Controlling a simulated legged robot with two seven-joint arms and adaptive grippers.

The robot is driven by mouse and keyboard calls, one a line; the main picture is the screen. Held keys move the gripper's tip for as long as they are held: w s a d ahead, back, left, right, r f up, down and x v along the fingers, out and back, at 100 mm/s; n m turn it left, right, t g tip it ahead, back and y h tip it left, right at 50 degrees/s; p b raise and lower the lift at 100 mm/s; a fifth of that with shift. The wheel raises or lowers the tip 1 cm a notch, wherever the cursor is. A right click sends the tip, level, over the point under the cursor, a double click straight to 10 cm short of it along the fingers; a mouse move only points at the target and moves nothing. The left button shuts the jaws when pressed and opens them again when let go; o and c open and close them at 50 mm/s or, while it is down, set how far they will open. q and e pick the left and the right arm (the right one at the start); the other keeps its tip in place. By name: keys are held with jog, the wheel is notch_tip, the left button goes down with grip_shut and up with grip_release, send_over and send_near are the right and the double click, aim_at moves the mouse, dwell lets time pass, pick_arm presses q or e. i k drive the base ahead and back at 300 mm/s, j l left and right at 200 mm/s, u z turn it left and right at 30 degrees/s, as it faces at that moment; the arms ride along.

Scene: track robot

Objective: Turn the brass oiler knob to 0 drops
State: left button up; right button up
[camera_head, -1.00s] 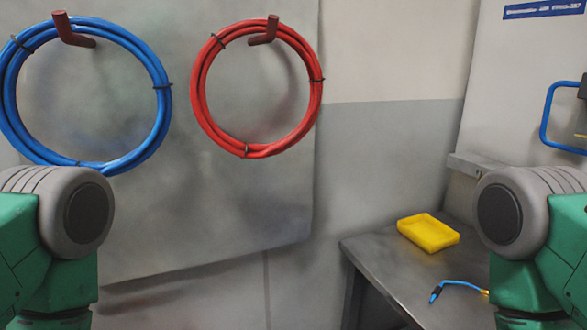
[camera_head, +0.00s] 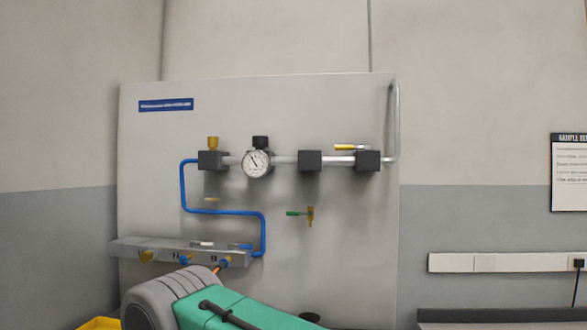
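A grey wall panel (camera_head: 330,110) carries a row of pipe fittings. A brass knob (camera_head: 213,143) stands on top of the left dark block (camera_head: 212,161); it looks like the oiler knob, but no drop scale can be read. To its right are a round dial gauge (camera_head: 256,163) with a black knob (camera_head: 260,142) above it, a plain dark block (camera_head: 310,160) and a block with a yellow lever (camera_head: 345,147). Neither gripper is in view. A green and grey link of one of my arms shows at the bottom, well below the knob.
A blue tube (camera_head: 225,212) runs from the left block down to a grey manifold (camera_head: 165,250) with several valves. A green-handled valve (camera_head: 309,214) sits mid-panel. A yellow tray (camera_head: 101,323) shows at bottom left. A power strip (camera_head: 500,262) and notice (camera_head: 568,172) are on the right wall.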

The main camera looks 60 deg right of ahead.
aim_at(212, 142)
jog(key=k+l+z, duration=0.2)
jog(key=z, duration=1.2)
jog(key=j+z, duration=0.4)
